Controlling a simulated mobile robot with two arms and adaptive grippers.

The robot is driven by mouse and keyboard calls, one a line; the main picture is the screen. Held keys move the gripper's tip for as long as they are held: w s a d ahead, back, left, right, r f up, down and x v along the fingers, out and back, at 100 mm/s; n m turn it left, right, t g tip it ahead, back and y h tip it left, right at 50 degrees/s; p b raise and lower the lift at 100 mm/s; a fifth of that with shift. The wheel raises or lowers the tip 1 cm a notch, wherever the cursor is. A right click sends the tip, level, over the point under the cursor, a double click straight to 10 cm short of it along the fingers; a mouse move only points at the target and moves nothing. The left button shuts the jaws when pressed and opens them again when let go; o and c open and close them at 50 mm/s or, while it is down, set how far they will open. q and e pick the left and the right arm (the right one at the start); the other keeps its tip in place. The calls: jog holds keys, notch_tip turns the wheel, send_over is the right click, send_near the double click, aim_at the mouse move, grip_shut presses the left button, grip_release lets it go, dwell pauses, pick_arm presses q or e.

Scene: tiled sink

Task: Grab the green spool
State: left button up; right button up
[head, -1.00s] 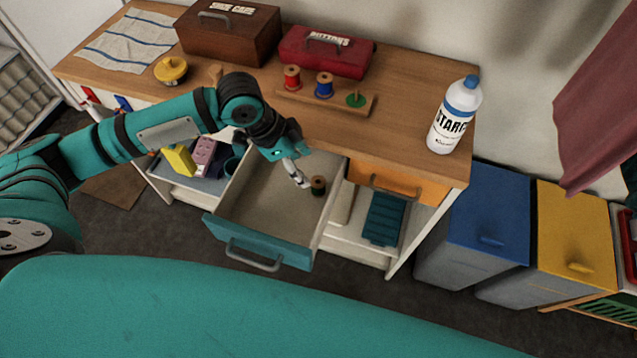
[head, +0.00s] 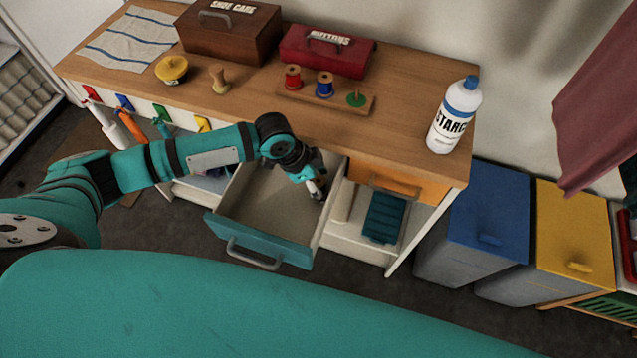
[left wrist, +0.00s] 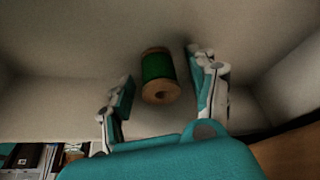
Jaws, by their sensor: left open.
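The green spool (left wrist: 158,72) has wooden ends and sits inside the open teal-fronted drawer. In the left wrist view it shows between and a little beyond the fingertips of my left gripper (left wrist: 163,90), with a gap on each side. My left gripper is open and does not visibly touch it. In the head view my left gripper (head: 318,188) reaches down into the right side of the drawer (head: 255,200) and hides the spool. My right gripper is not in view.
On the counter stand a spool rack (head: 335,99) with a red and a blue spool, a red box (head: 325,55), a brown box (head: 228,35) and a white bottle (head: 453,115). The drawer walls stand close around my gripper.

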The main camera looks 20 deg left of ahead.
pick_arm(q)
jog(key=shift+c, duration=0.3)
jog(key=c, duration=1)
jog(key=shift+o, duration=0.2)
jog(key=shift+r, duration=0.2)
